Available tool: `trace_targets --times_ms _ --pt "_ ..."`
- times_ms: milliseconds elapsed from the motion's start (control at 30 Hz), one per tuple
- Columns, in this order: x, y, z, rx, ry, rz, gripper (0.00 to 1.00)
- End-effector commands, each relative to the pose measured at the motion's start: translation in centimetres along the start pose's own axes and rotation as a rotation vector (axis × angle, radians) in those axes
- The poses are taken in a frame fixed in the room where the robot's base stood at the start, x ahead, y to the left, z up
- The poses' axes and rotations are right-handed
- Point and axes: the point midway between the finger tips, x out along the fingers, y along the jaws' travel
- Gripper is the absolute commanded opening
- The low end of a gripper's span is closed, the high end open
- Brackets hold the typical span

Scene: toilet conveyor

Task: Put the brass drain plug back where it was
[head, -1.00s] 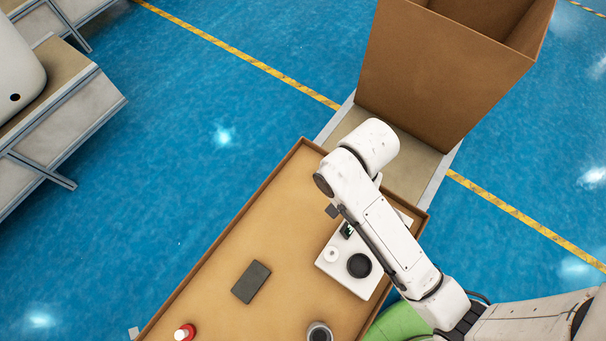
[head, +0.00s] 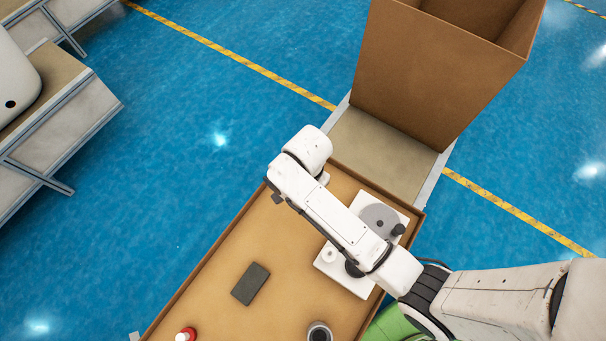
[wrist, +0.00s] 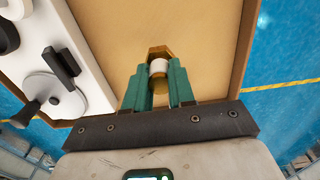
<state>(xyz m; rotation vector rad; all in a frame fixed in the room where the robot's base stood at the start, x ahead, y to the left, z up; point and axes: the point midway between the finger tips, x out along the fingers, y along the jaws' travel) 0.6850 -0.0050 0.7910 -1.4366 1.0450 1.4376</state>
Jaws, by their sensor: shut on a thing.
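The brass drain plug (wrist: 158,52) has a brass hexagonal top, a white band and brass below. My gripper (wrist: 159,70) is shut on it, with a green finger on each side, over the bare tan tabletop in the wrist view. I cannot tell its height. In the head view my arm hides the plug, and only a small grey part of the gripper (head: 278,198) shows near the table's left edge. A white panel (head: 336,273) lies to the right, also at the left in the wrist view (wrist: 60,18). The plug's former place is not clear.
The panel carries a grey disc (head: 376,214) with a dark crank knob (head: 398,229) and a white knob (head: 329,255). A dark block (head: 250,284), a red-and-white item (head: 186,335) and a grey cup (head: 319,333) stand on the rimmed table (head: 215,262). A cardboard box (head: 430,75) stands beyond.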

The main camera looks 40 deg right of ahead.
Motion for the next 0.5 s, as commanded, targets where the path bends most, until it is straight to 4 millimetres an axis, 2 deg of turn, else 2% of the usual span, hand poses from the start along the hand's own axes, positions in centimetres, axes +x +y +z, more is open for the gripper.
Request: trace_targets --times_ms 233,400,500 --pt "1.5 -1.3 0.2 -0.001 0.0 -0.001 0.0" --pt "3.9 -1.1 0.2 0.0 0.0 0.001 0.0" --pt "4.4 -1.1 0.2 0.0 0.0 0.0 0.0"
